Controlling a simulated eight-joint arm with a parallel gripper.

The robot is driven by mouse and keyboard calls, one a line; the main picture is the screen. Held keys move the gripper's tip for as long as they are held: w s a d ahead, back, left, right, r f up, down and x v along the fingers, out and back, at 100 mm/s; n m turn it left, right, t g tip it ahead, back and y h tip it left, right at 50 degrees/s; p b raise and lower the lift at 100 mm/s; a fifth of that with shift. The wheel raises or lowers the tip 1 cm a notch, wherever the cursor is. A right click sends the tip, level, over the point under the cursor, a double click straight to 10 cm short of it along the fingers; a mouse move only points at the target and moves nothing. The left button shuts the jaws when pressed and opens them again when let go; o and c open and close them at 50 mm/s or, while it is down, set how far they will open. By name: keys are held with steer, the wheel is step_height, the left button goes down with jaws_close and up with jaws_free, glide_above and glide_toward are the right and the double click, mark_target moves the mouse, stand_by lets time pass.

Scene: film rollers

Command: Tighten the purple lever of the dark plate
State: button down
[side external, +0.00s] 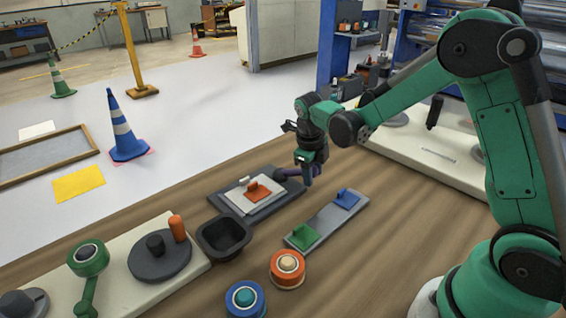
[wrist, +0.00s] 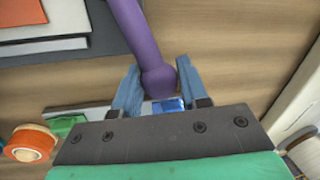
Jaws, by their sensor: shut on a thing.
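The purple lever (wrist: 143,32) runs down from the top of the wrist view, and its rounded end lies between the two blue fingers of my gripper (wrist: 157,72). My gripper (side external: 308,177) is shut on this end. In the side view the lever (side external: 318,170) is small and partly hidden by my gripper. The dark plate (side external: 227,200) lies on the wooden table to the left of my gripper. It also shows at the upper left of the wrist view (wrist: 105,28). A light sheet with an orange block (side external: 258,191) and a small white piece lies on the plate.
A grey strip (side external: 325,222) with a green block (side external: 303,237) and a blue block (side external: 346,199) lies in front. A black bin (side external: 223,237), an orange roller (side external: 287,268) and a blue roller (side external: 245,299) stand nearby. Bare table lies to the right of the strip.

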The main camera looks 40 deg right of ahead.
steer(key=shift+c, duration=2.4)
jaws_free()
steer(key=shift+s+a+r, duration=0.1)
steer(key=shift+a+r, duration=0.1)
steer(key=shift+r, duration=0.7)
steer(key=shift+w+a+r, duration=0.1)
steer(key=shift+a+r, duration=0.05)
steer(key=shift+r, duration=0.8)
steer(key=shift+s+a+r, duration=0.1)
steer(key=shift+a+r, duration=0.1)
steer(key=shift+r, duration=0.7)
steer(key=shift+s+a+r+n, duration=0.1)
steer(key=shift+r+n, duration=0.15)
steer(key=shift+n, duration=0.15)
steer(key=s+a+r+n+t, duration=0.1)
steer(key=s+a+n+t, duration=0.1)
steer(key=n, duration=0.9)
steer(key=s+a+r+n+t+y, duration=0.1)
steer(key=s+n, duration=0.3)
steer(key=n, duration=0.7)
steer(key=s+a+r+n+t+y, duration=0.1)
steer(key=s+a+r+n+t, duration=0.1)
steer(key=n, duration=0.9)
steer(key=shift+s+a+r+t, duration=0.4)
steer(key=shift+s+a+t, duration=0.5)
steer(key=shift+a, duration=0.2)
